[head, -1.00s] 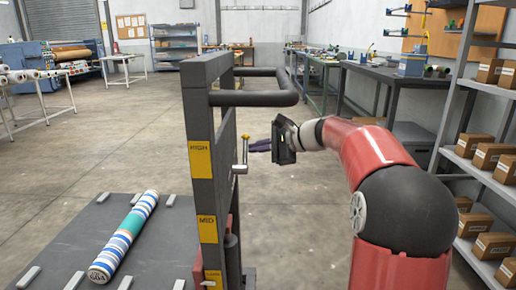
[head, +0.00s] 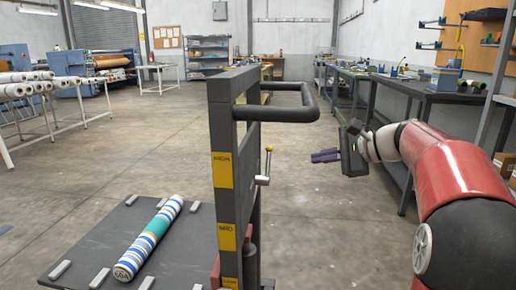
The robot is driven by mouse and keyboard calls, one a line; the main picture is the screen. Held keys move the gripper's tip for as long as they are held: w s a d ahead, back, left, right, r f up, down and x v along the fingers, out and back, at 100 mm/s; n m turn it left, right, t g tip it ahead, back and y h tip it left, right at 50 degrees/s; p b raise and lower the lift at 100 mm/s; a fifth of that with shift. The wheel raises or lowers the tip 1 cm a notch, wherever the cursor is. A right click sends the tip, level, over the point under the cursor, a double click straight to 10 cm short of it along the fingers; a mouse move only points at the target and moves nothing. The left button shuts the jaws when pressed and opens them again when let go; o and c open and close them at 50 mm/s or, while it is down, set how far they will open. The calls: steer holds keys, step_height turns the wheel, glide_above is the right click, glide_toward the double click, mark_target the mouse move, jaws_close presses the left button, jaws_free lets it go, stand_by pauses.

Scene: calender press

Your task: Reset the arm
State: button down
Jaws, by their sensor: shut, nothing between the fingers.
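My gripper (head: 326,156) is in the head view, right of the dark upright frame of a lift cart (head: 222,120). Its dark fingers point left, lie close together and hold nothing. A small gap of open air separates them from the lever with a yellow knob (head: 266,165) on the frame. My red arm reaches in from the lower right.
A striped roll (head: 150,238) lies on the cart's dark platform (head: 95,240) between small grey stops. A dark workbench (head: 440,95) and a shelf rack (head: 505,110) stand at the right. Machines and white rolls (head: 30,85) are at the left. The floor behind is clear.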

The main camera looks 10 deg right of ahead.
steer(key=s+a+f+n+g+h, duration=0.25)
steer(key=s+a+f, duration=0.2)
steer(key=s, duration=0.25)
steer(key=s+a+f+n+g+h, duration=0.1)
steer(key=s+a+f+n+h, duration=0.15)
steer(key=s+a+n, duration=0.4)
steer(key=s+d+f+n+h, duration=0.1)
steer(key=s+f+n+h, duration=0.1)
steer(key=s+f, duration=0.3)
steer(key=s+d+f+n+h, duration=0.2)
steer(key=s+f+n+h, duration=0.1)
steer(key=s, duration=0.8)
step_height(320, 180, down, 2)
steer(key=shift+s+f+n, duration=0.2)
steer(key=shift+f+n, duration=0.05)
steer(key=shift+n, duration=0.35)
